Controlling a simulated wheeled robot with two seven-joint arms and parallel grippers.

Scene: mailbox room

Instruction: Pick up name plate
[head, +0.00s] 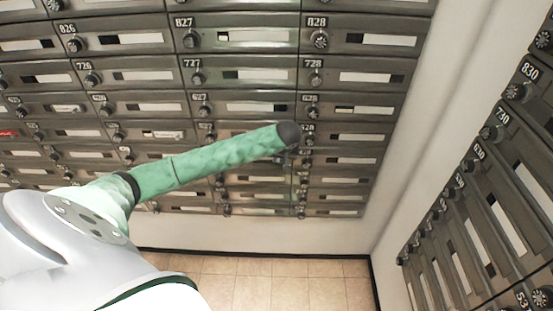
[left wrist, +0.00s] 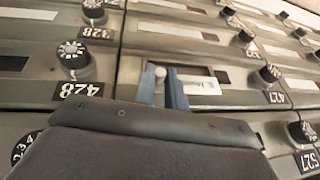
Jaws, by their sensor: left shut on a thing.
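In the left wrist view, a white name plate (left wrist: 203,83) with dark printed writing, upside down here, lies in the slot of mailbox 427. My left gripper (left wrist: 166,88), with blue-grey fingers, is shut on the plate at its left part. The plate's held part is hidden by the fingers. A pale round thing shows between the fingers; I cannot tell what it is. In the head view my left arm reaches in from the lower left to the mailbox wall, and its dark end (head: 289,135) hides the plate and the fingertips. My right gripper is not in view.
More mailboxes (head: 503,213) stand on the right wall. Dials (left wrist: 72,52) stick out close to the left gripper. A tiled floor (head: 270,290) shows below.

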